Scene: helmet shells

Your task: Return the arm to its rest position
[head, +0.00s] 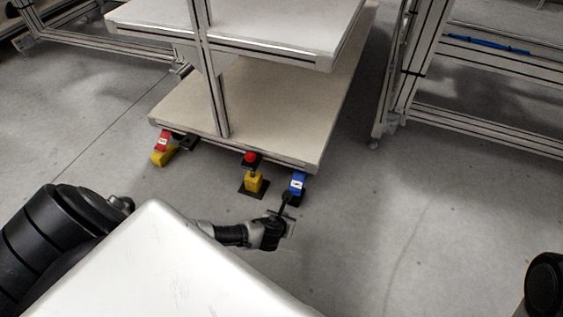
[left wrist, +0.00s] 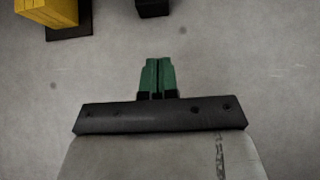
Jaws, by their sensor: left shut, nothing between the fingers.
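My left arm (head: 232,234) reaches out past my white body at the centre of the head view. Its gripper (head: 287,200) is over the grey floor, close to the front edge of a low cart. In the left wrist view the two green fingers (left wrist: 158,75) are pressed together with nothing between them. My right gripper is not in view; only a dark rounded part shows at the lower right corner of the head view.
The cart's beige lower shelf (head: 262,104) is ahead. At its front edge are a red-and-yellow block (head: 160,150), a yellow box with a red button (head: 253,182) and a blue block (head: 298,181). A metal-framed rack (head: 480,125) stands right. Floor (head: 430,220) at right is clear.

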